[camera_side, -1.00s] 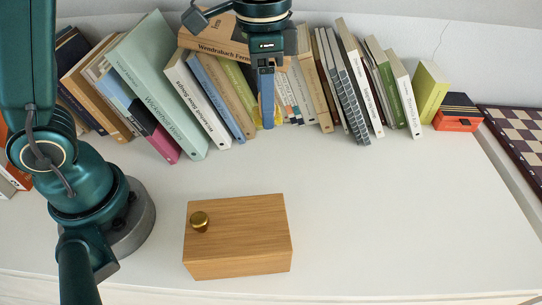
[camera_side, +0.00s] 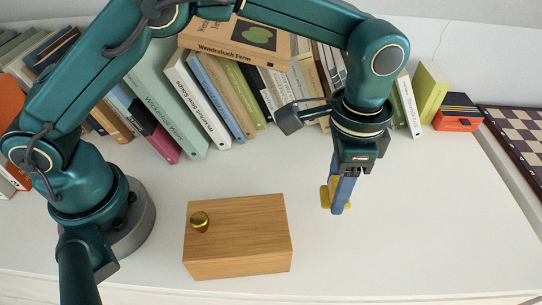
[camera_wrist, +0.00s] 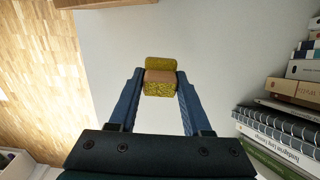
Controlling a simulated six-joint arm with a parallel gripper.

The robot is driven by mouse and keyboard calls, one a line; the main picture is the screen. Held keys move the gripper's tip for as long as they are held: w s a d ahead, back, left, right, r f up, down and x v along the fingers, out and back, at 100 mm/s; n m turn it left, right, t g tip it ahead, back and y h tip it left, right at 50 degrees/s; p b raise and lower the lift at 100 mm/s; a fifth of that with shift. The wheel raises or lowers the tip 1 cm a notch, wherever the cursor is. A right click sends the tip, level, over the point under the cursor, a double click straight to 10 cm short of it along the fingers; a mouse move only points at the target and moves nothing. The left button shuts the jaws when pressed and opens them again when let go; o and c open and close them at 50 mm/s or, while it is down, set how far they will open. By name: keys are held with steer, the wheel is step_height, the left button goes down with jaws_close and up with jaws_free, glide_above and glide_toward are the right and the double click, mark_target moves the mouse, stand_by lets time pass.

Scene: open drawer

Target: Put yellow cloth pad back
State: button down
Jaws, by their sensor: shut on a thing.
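The yellow cloth pad (camera_wrist: 160,80) is between the blue fingertips of my gripper (camera_wrist: 161,82) in the wrist view. A brownish band crosses its middle. In the side view my gripper (camera_side: 340,205) points down over the white surface, right of the wooden box. Only yellow edges of the pad (camera_side: 325,196) show around the fingers there. I cannot tell the exact height above the surface. The wooden box (camera_side: 250,232) has a brass knob (camera_side: 199,221) on its top at the left. No open compartment shows.
A row of books (camera_side: 190,100) lines the back of the white surface (camera_side: 420,225). A small orange and black box (camera_side: 457,118) and a chessboard (camera_side: 520,140) are at the right. The surface right of the wooden box is clear.

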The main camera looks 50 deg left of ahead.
mark_target(333, 220)
steer(key=shift+s+d+f, duration=0.1)
steer(key=shift+d+f, duration=0.35)
steer(key=shift+d, duration=0.1)
steer(key=shift+f, duration=1.85)
steer(key=shift+f, duration=0.1)
steer(key=shift+c, duration=1.7)
jaws_free()
